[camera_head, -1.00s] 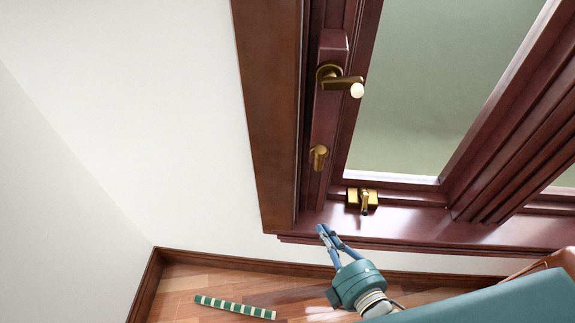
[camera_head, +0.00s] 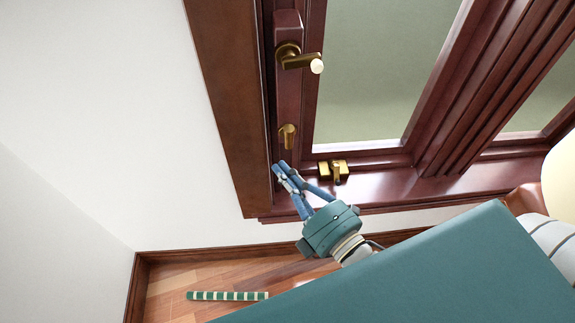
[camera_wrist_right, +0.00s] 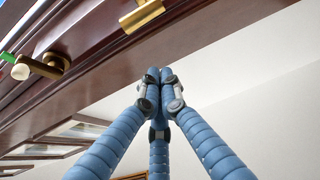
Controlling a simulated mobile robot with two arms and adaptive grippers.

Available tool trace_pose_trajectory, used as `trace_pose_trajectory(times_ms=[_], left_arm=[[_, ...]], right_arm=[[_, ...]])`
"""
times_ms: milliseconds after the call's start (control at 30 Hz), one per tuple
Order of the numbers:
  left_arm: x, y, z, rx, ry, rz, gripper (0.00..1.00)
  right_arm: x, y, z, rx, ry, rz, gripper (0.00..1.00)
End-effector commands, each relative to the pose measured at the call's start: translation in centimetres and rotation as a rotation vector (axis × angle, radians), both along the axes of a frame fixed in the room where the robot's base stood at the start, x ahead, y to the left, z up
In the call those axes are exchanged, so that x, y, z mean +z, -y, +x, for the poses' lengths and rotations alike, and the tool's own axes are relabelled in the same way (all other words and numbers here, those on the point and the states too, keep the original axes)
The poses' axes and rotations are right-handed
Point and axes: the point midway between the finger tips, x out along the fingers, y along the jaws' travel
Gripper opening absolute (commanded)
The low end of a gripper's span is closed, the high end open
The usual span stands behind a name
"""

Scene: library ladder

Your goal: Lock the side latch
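A brass side latch (camera_head: 287,135), a small rounded turn-piece, sits on the dark red window frame, below a brass handle (camera_head: 298,57) with a pale tip. A second brass latch (camera_head: 333,171) sits low at the sill. My right gripper (camera_head: 280,168) is just below the side latch, apart from it in the picture. In the right wrist view its blue fingers (camera_wrist_right: 155,78) meet at the tips with nothing visible between them. A brass piece (camera_wrist_right: 142,15), which looks like the side latch, is above the tips there. My left gripper is not in view.
The dark red window sill (camera_head: 385,189) juts out beside my right gripper. A white wall (camera_head: 100,120) is on the left. A green-and-white striped stick (camera_head: 227,296) lies on the wooden floor, clear of the arm.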

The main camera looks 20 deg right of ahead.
Motion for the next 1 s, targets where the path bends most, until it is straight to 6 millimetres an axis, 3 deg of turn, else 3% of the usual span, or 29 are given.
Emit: trace_pose_trajectory(times_ms=[367,600,1000], left_arm=[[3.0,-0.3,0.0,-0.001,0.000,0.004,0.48],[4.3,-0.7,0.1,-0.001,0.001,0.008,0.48],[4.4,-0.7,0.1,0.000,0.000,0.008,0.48]], right_arm=[[0.5,-2.0,7.8,0.000,0.004,0.000,0.00],[0.2,1.3,7.3,0.001,-0.002,-0.003,0.00],[0.0,2.0,7.2,0.001,0.000,0.000,0.00]])
